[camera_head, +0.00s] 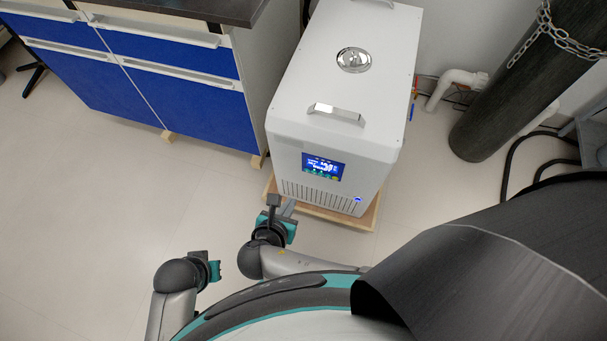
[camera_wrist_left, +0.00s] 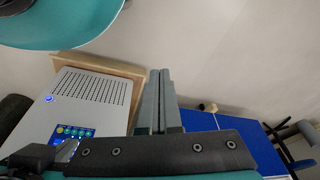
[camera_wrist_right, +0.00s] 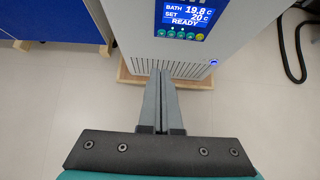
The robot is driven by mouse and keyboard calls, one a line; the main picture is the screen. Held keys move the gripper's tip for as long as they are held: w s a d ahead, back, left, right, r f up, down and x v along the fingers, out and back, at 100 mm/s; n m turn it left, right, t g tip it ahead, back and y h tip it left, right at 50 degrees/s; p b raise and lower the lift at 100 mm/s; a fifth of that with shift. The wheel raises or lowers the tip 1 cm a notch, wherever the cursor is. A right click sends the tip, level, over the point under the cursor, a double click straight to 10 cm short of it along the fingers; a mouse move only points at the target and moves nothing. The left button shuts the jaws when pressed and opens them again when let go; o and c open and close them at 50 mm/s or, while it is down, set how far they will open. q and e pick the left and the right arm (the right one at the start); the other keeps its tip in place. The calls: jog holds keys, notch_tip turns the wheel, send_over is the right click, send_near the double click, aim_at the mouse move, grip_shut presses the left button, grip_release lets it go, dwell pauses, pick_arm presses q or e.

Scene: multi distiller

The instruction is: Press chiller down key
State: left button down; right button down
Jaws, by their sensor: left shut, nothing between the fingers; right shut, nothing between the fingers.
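The white chiller (camera_head: 345,95) stands on a wooden base. Its lit display (camera_head: 323,166) reads bath 19.8, set 20 and READY in the right wrist view (camera_wrist_right: 190,13). A row of small green keys (camera_wrist_right: 174,34) and a yellow key (camera_wrist_right: 201,37) lie under the display; I cannot tell which is the down key. My right gripper (camera_wrist_right: 161,72) is shut and empty, in front of and below the panel, apart from it. My left gripper (camera_wrist_left: 160,72) is shut and empty, farther left in the head view (camera_head: 212,263).
Blue-fronted cabinets (camera_head: 190,95) stand left of the chiller. A dark cylinder with a chain (camera_head: 545,70) and white pipes (camera_head: 457,82) are to its right. The wooden base (camera_head: 330,213) juts out under the chiller's front. The floor (camera_head: 110,190) at left is clear.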

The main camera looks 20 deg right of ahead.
aim_at(307, 172)
jog(key=shift+f, duration=0.1)
